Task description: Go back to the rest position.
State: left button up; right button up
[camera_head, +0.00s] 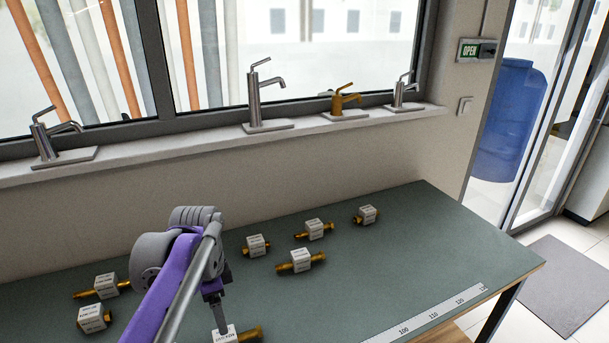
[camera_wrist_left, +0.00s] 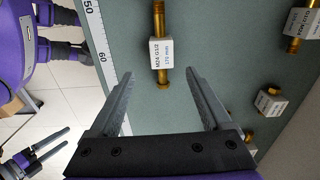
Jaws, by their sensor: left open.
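My left gripper (camera_head: 218,318) is over the near part of the green-topped table (camera_head: 400,240), close above a white labelled block with a brass fitting (camera_head: 228,335). In the left wrist view the left gripper (camera_wrist_left: 157,75) has its two fingers wide apart with nothing held. A labelled block on a brass rod (camera_wrist_left: 160,52) lies on the table beyond the fingertips. My right gripper (camera_wrist_left: 67,136) shows small at the lower left of the left wrist view, over the floor, its fingers apart and empty.
Several labelled blocks with brass fittings, such as one (camera_head: 300,261) in the middle, lie on the table. A ruler strip (camera_head: 430,318) runs along the front edge. Taps, one tall (camera_head: 256,98), stand on the window sill (camera_head: 200,146). The table's right end is clear.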

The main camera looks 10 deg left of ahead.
pick_arm(q)
jog(key=s+d+f+n+t+p, duration=0.1)
jog(key=s+d+f+n+t, duration=0.1)
jog(key=s, duration=0.5)
jog(key=s+d+f+n+t+p, duration=0.2)
jog(key=s+d+f+n+t, duration=0.1)
jog(key=s+f+n, duration=0.3)
jog(key=s+d+n, duration=0.1)
jog(key=s+n, duration=0.1)
jog(key=n, duration=0.1)
jog(key=shift+d+f, duration=0.3)
jog(key=shift+f, duration=0.1)
